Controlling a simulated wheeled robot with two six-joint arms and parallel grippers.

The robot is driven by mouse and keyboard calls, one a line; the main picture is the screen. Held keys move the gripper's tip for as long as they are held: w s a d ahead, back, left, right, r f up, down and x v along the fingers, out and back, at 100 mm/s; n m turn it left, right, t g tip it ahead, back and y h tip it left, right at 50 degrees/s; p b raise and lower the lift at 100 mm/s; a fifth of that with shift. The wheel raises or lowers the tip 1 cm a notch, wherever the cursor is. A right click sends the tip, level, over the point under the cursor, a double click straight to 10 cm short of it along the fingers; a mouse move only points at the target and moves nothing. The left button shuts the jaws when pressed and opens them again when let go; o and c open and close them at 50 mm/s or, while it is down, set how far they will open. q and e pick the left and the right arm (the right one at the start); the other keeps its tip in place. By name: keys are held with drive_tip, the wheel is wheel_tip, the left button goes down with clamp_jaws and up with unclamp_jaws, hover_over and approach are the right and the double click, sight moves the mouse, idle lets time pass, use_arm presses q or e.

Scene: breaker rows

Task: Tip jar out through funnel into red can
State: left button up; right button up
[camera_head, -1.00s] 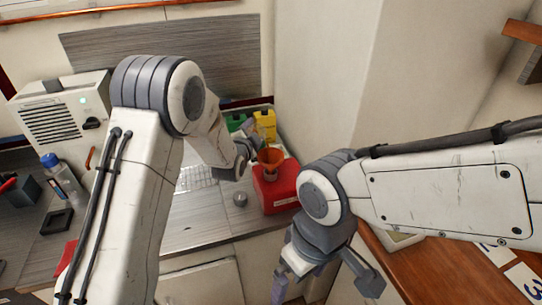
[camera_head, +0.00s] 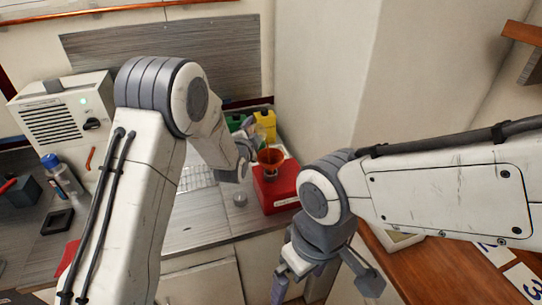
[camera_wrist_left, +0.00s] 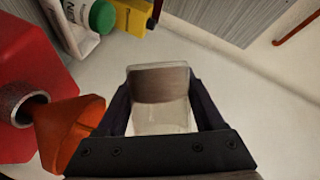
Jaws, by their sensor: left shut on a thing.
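The red can (camera_head: 281,191) stands on the left counter near its right end. An orange funnel (camera_head: 270,158) sits upright in its metal neck; can (camera_wrist_left: 28,75) and funnel (camera_wrist_left: 70,130) also show at the left of the left wrist view. My left gripper (camera_head: 250,146) is shut on the clear jar (camera_wrist_left: 160,112), close beside and above the funnel. Brown contents fill one end of the jar; no stream shows. The jar is small and partly hidden in the head view, so its exact tilt is unclear. My right gripper (camera_head: 318,280) has its fingers apart, empty, at the bottom.
A yellow container (camera_head: 265,124) and a green one (camera_head: 235,121) stand behind the can. A small grey round object (camera_head: 240,199) lies left of it. A blue-capped bottle (camera_head: 58,175) and a vented box (camera_head: 62,120) are at far left. A wall rises at right.

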use_arm(q)
drive_tip(key=shift+r+m+t, duration=0.4)
drive_tip(key=shift+r+m, duration=0.1)
drive_tip(key=shift+m, duration=0.3)
idle(0.9)
drive_tip(key=shift+s+d+f, duration=0.1)
drive_tip(key=shift+d, duration=0.1)
drive_tip(key=shift+s+d+f+m+t+b, duration=0.15)
drive_tip(key=shift+d+m+b, duration=0.2)
drive_tip(key=shift+b, duration=0.35)
drive_tip(key=shift+s+d+f+m+t+b, duration=0.1)
drive_tip(key=shift+s+f+m+t+b, duration=0.05)
drive_tip(key=shift+m+b, duration=0.4)
drive_tip(key=shift+s+d+r+m+t+b, duration=0.15)
drive_tip(key=shift+r+m+t+b, duration=0.4)
drive_tip(key=shift+m+b, duration=0.65)
idle(0.6)
